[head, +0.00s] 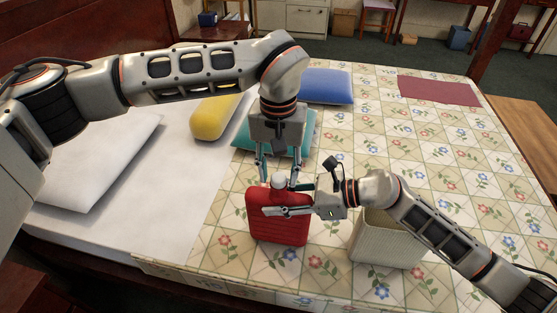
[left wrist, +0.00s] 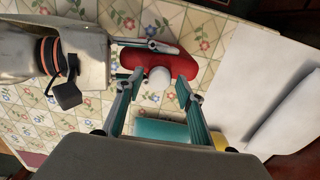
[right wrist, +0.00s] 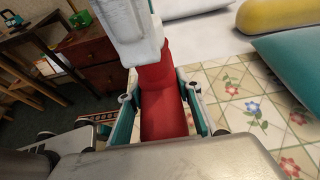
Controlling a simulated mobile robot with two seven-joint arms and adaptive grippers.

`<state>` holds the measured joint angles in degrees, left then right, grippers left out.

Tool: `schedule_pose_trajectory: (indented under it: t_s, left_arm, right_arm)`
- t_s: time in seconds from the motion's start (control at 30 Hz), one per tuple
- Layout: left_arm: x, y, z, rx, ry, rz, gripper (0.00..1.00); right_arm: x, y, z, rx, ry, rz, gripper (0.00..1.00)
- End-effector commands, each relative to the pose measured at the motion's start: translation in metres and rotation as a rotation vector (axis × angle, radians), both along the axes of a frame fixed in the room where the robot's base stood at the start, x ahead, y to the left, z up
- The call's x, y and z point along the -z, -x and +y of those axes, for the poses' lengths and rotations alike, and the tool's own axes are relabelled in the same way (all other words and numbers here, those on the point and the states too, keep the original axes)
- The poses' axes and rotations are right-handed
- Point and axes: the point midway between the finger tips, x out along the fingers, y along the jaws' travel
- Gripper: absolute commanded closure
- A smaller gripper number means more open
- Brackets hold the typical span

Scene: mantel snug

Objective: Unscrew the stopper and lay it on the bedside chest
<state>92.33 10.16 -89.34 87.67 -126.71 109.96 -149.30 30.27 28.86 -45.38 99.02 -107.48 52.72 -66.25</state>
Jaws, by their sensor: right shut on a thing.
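A red hot-water bottle (head: 278,228) stands upright on the patterned bedspread. Its white stopper (head: 278,182) is on top, and it also shows in the left wrist view (left wrist: 159,78). My left gripper (head: 276,178) points down over the bottle, with one finger on each side of the stopper. Its fingers are apart, with gaps beside the stopper. My right gripper (head: 270,210) is shut on the bottle's red body, one finger across its front. In the right wrist view, a wooden chest with drawers (right wrist: 95,60) stands beyond the bottle; it appears to be the bedside chest.
A pale woven basket (head: 385,247) stands on the bed beneath my right arm. Yellow (head: 215,118), teal (head: 240,136) and blue (head: 328,86) cushions lie beyond the bottle. A white pillow (head: 100,160) is at left. The bedspread at far right is mostly clear, with a maroon cloth (head: 438,91).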

Motion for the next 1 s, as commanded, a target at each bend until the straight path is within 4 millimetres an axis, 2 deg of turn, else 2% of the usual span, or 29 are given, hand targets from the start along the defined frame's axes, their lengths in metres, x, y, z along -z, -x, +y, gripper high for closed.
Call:
schedule_pose_trajectory:
  t_s: [0.37, 0.4, 0.53, 0.8, 0.87, 1.0]
  left_arm:
    - [0.0064, -0.0003, 0.0000, -0.001, 0.000, -0.001, 0.62]
    - [0.0064, -0.0003, 0.0000, -0.001, 0.000, -0.001, 0.68]
    - [0.0063, -0.0003, 0.0000, -0.001, 0.000, -0.001, 1.00]
    - [0.0061, -0.0003, 0.0002, -0.035, 0.000, -0.001, 1.00]
    - [0.0058, -0.0004, 0.0003, -0.089, 0.000, -0.001, 1.00]
    - [0.0057, -0.0005, 0.0006, -0.305, -0.001, -0.002, 1.00]
  right_arm:
    - [0.0002, 0.0002, 0.0003, -0.001, 0.000, 0.000, 1.00]
    - [0.0002, 0.0002, 0.0003, -0.001, 0.000, 0.000, 1.00]
    - [0.0002, 0.0003, 0.0003, -0.001, 0.000, 0.000, 1.00]
    - [0.0002, 0.0004, 0.0002, -0.001, 0.000, 0.001, 1.00]
    - [0.0002, 0.0004, 0.0002, -0.001, 0.000, 0.001, 1.00]
    - [0.0003, 0.0003, 0.0002, -0.001, 0.000, 0.001, 1.00]
